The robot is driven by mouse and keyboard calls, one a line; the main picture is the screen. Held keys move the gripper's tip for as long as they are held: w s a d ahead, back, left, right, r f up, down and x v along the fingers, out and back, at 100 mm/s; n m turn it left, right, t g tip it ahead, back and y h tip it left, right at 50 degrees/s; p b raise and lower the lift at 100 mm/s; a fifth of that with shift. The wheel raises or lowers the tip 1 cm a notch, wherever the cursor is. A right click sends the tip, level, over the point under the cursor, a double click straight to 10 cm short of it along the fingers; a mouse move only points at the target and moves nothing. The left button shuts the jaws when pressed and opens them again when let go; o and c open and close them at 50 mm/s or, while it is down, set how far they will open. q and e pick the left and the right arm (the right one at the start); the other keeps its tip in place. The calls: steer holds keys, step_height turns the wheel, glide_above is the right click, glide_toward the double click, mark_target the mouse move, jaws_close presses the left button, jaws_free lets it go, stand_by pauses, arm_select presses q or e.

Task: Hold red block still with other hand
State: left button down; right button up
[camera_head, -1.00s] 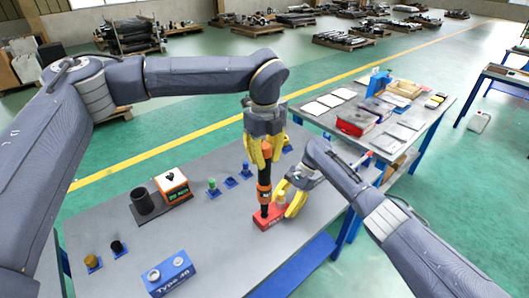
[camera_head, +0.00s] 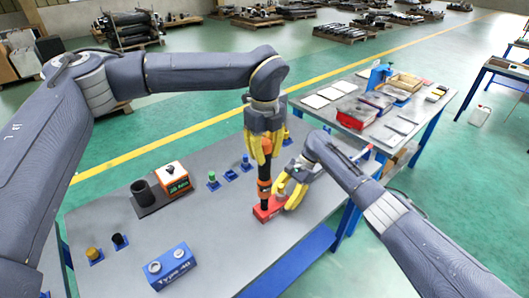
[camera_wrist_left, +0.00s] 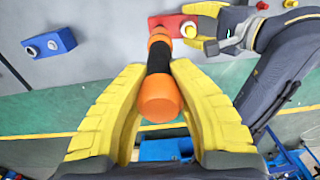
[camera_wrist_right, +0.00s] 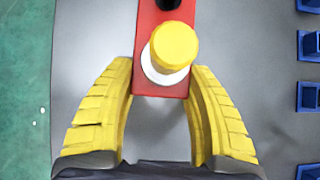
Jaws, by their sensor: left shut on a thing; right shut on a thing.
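The red block (camera_head: 262,213) lies on the grey table. My right gripper (camera_head: 285,200) is shut on one end of it. In the right wrist view, the red block (camera_wrist_right: 160,22) runs between the yellow fingers (camera_wrist_right: 160,85), with a yellow-topped white round piece standing on it and a dark spot farther along. My left gripper (camera_head: 262,160) is shut on an upright orange and black tool (camera_head: 265,172). The tool's lower end meets the block's other end in the head view; the exact contact is hidden. The left wrist view shows the tool (camera_wrist_left: 160,95) between the fingers.
A blue block (camera_head: 170,267) with two round tops stands at the table's front. An orange box (camera_head: 174,182) and a black cup (camera_head: 145,194) stand at the left. Small blue holders (camera_head: 231,174) line the back. A second table (camera_head: 330,105) with trays stands at the right.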

mark_target(265, 141)
arm_select(q)
steer(key=shift+f, duration=1)
stand_by(3.4)
steer(key=shift+r, duration=0.25)
steer(key=shift+r, duration=2.4)
arm_select(e)
steer(key=o, duration=1.5)
steer(key=shift+c, duration=0.2)
